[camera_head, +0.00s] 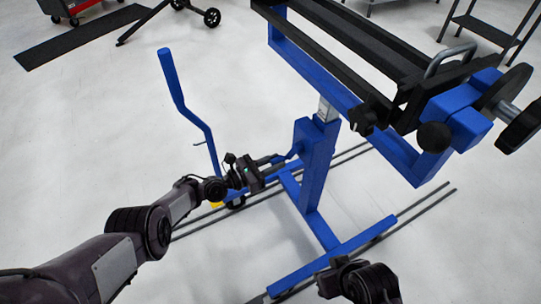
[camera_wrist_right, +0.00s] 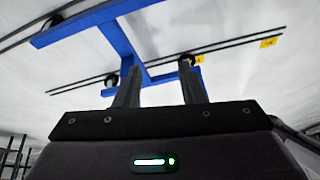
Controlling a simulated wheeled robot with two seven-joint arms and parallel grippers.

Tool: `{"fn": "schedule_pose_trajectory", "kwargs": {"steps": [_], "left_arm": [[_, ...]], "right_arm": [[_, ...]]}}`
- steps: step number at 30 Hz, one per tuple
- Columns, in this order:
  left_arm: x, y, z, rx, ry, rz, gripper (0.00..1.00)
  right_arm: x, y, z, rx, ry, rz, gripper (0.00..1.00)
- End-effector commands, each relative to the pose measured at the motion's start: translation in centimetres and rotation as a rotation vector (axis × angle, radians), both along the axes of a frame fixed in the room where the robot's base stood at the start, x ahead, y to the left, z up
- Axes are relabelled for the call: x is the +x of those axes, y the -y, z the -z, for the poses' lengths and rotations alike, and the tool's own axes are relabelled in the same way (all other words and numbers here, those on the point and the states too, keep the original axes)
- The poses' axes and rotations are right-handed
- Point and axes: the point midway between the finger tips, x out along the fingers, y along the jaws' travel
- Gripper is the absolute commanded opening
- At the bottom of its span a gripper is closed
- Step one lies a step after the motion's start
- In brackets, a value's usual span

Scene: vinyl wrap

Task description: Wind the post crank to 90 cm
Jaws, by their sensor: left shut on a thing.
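The blue post (camera_head: 316,168) stands upright on a blue floor frame and carries the black-and-blue roll holder above. I cannot read any height mark on the post. My right gripper is at the bottom of the head view; in the right wrist view its two fingers (camera_wrist_right: 159,88) are apart with nothing between them.
A bent blue upright handle (camera_head: 184,100) rises left of the post, behind my left arm. Dark floor rails (camera_head: 425,202) run under the frame. A black mat (camera_head: 85,38) and a wheeled stand lie at the back left. Open white floor lies left of the stand.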

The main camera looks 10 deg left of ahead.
Motion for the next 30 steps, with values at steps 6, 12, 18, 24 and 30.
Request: {"fn": "schedule_pose_trajectory", "kwargs": {"steps": [6, 12, 18, 24, 30], "left_arm": [[-1.6, 0.9, 0.8, -0.099, -0.161, 0.005, 0.00], [-2.4, 1.4, 1.0, -0.167, -0.265, 0.005, 0.00], [-2.9, 1.7, 1.0, -0.211, -0.328, 0.005, 0.00], [-3.1, 1.9, 1.1, -0.227, -0.356, 0.006, 0.00], [-3.2, 1.9, 1.1, -0.231, -0.361, 0.007, 0.00]], "right_arm": [[-0.4, 0.7, 0.2, -0.022, -0.042, 0.010, 0.36], [-0.4, 1.3, -0.2, -0.041, -0.065, 0.019, 0.36], [-0.4, 1.9, -0.3, -0.052, -0.080, 0.030, 0.36], [-0.3, 2.1, -0.4, -0.057, -0.090, 0.037, 0.36], [-0.2, 2.0, -0.5, -0.055, -0.089, 0.039, 0.36]]}}
